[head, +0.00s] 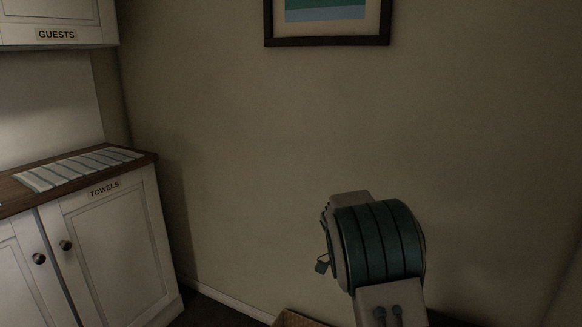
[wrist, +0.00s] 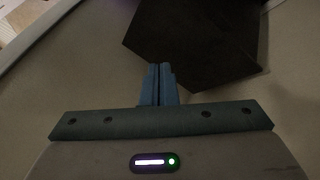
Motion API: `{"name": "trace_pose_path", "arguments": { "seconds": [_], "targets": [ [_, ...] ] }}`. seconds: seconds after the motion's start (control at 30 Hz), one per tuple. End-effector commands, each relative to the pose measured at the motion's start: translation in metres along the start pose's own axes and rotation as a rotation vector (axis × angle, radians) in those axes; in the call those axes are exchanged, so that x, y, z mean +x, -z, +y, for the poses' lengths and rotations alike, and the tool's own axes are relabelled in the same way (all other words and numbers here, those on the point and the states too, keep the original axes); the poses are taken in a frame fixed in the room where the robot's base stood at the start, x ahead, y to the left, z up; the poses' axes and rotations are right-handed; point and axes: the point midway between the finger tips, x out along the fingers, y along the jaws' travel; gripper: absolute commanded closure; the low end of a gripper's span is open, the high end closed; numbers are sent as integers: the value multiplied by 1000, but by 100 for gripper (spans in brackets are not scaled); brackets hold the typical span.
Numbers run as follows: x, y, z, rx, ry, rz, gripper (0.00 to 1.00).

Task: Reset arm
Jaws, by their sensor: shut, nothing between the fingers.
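My gripper (wrist: 159,70) shows in the wrist view, its two blue-grey fingers together and empty. Beyond the fingertips is a dark, flat, angular shape (wrist: 195,40) that I cannot identify. In the head view my arm stands at the lower right in front of the wall, with dark green bands on a grey link. The gripper itself cannot be made out in the head view.
A white cabinet (head: 110,245) labelled TOWELS stands at the left, with a striped towel (head: 80,167) on its wooden top. A wall cabinet (head: 55,15) labelled GUESTS hangs above. A framed picture (head: 328,41) hangs on the bare wall (head: 250,130). A brown woven edge (head: 298,319) shows at the bottom.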

Motion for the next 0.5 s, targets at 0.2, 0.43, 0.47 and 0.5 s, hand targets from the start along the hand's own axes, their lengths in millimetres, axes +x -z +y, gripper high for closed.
{"name": "trace_pose_path", "arguments": {
  "seconds": [0.2,0.43,0.47,0.5],
  "targets": [
    [-65,17,82,-280,168,-116,100],
    [-115,19,161,-568,369,-146,100],
    [-121,19,171,-604,397,-143,100],
    [-129,19,184,-653,432,-136,100]
  ]
}}
